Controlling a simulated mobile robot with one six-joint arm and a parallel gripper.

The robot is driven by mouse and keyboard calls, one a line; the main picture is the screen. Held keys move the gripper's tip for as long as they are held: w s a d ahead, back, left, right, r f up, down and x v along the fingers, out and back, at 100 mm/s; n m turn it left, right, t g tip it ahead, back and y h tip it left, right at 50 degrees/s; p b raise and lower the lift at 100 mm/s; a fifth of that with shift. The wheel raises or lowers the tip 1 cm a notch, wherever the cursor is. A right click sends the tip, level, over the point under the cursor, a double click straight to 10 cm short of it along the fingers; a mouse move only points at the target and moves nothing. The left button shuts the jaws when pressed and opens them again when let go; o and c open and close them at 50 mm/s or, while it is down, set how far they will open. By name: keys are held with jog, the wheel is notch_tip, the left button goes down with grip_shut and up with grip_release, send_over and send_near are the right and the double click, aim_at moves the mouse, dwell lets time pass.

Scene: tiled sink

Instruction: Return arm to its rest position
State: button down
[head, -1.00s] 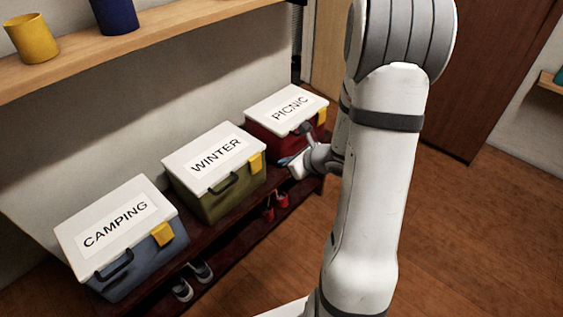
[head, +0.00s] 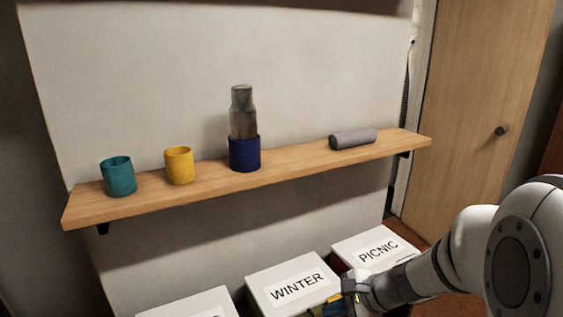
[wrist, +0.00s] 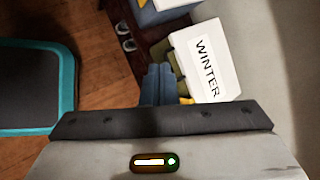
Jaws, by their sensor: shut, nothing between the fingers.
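My arm (head: 450,255) reaches in from the lower right of the head view, bent and low. My gripper (head: 343,300) is at its left end, overlapping the right front of the WINTER box (head: 293,287) in the picture. In the wrist view the fingers of my gripper (wrist: 157,84) are together and hold nothing. They appear beside the white-lidded WINTER box (wrist: 214,62). I cannot tell the exact gap between them and the box.
The PICNIC box (head: 374,248) stands right of WINTER. Above, a wooden shelf (head: 290,158) holds a teal cup (head: 118,176), yellow cup (head: 179,165), bottle (head: 243,112) in a blue cup (head: 245,155), and grey cylinder (head: 353,139). A teal-edged mat (wrist: 35,90) lies on the floor.

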jog(key=s+d+r+n+h+p, duration=0.1)
jog(key=s+r+n+h+p, duration=0.2)
jog(key=s+r+n, duration=0.2)
jog(key=s+d+r+n+g+h+p, duration=0.1)
jog(key=s+r+n+h+p, duration=0.3)
jog(key=r+n, duration=0.5)
jog(key=shift+s+d+r+n, duration=0.2)
jog(key=shift+s+d+n, duration=0.3)
jog(key=shift+s+d, duration=0.45)
jog(key=shift+s+a, duration=0.15)
